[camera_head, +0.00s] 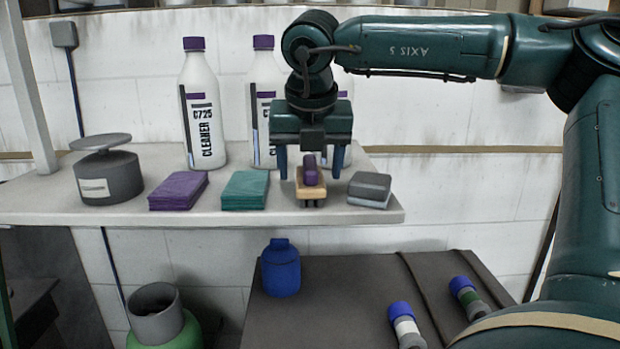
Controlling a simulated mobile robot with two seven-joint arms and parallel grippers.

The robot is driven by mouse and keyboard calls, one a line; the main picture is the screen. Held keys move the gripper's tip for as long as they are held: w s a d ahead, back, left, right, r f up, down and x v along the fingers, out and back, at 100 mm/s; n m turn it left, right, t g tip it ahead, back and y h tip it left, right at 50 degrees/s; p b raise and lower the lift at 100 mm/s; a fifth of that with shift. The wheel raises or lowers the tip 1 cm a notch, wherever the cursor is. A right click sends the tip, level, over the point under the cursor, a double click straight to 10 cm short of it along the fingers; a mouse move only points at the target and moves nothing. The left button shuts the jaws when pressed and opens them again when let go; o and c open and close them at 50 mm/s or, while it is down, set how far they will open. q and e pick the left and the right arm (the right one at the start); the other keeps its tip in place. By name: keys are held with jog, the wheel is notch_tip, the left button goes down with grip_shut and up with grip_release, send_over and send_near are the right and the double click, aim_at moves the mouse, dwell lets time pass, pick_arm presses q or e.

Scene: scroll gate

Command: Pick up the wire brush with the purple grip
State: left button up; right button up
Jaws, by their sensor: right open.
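The wire brush with the purple grip (311,178) lies on the shelf (230,212) near its right end. Its body is tan, with a purple grip on top and dark bristles below at the front edge. My right gripper (311,168) points down over the brush. Its blue fingers are open, one on each side of the purple grip, and the grip is between them. I cannot tell whether the fingers touch the brush. My left gripper is not in view.
Purple pads (178,190), green pads (245,189) and a grey sponge block (369,188) flank the brush. White cleaner bottles (203,110) stand behind. A grey scale-like canister (107,176) is at the left. A blue bottle (281,268) is below on a dark surface (335,310).

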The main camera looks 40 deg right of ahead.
aim_at(310, 162)
jog(key=shift+f+b, duration=0.25)
jog(key=shift+b, duration=0.25)
dwell(0.4)
jog(key=c, duration=1.1)
jog(key=shift+c, duration=0.2)
jog(key=shift+r+p, duration=0.45)
jog(key=shift+p, duration=0.25)
notch_tip(310, 162, up, 10)
jog(key=shift+f, duration=0.2)
